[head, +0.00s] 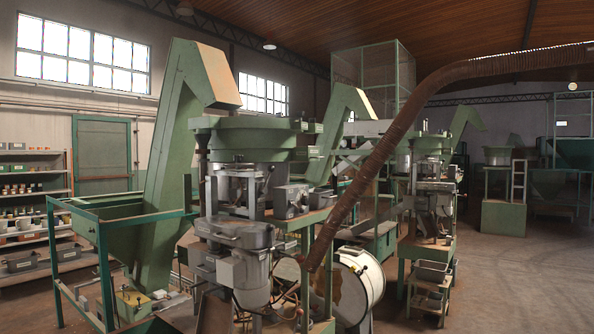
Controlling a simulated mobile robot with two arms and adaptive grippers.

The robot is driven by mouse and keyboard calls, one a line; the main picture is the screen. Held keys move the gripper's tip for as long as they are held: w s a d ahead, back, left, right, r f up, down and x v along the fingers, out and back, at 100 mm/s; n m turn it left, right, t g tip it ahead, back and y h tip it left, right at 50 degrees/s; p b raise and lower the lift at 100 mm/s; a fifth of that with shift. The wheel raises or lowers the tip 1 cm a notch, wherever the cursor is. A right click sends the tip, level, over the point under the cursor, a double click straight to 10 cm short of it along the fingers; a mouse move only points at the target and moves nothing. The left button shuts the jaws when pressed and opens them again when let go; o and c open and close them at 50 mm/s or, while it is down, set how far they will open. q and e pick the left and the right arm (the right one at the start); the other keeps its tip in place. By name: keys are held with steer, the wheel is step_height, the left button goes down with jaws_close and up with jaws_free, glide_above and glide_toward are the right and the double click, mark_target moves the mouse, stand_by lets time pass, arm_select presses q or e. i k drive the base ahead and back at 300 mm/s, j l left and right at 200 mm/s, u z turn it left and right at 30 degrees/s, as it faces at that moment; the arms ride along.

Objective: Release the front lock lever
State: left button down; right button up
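Neither of my grippers shows in the head view. The nearest machine has a green round bowl (256,140) on top and a grey cylindrical housing (250,245) with a flat lid (233,233) lower at its front. A small dark knob or handle (202,133) stands out at the left of the bowl. I cannot tell which part is the front lock lever, or how it is set, as the parts are small at this distance.
A green conveyor (168,150) and a railed frame (104,222) stand left of the machine. A brown hose (375,150) arches across the front right. A white drum (362,284) stands low behind it. Shelves (32,190) line the left. Open floor (510,285) lies at the right.

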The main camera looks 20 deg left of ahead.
mark_target(262, 191)
steer(key=i+j+z, duration=0.1)
steer(key=i+j, duration=0.35)
steer(key=i, duration=0.15)
steer(key=i+j+z, duration=0.15)
steer(key=i+j, duration=0.4)
steer(key=i, duration=0.05)
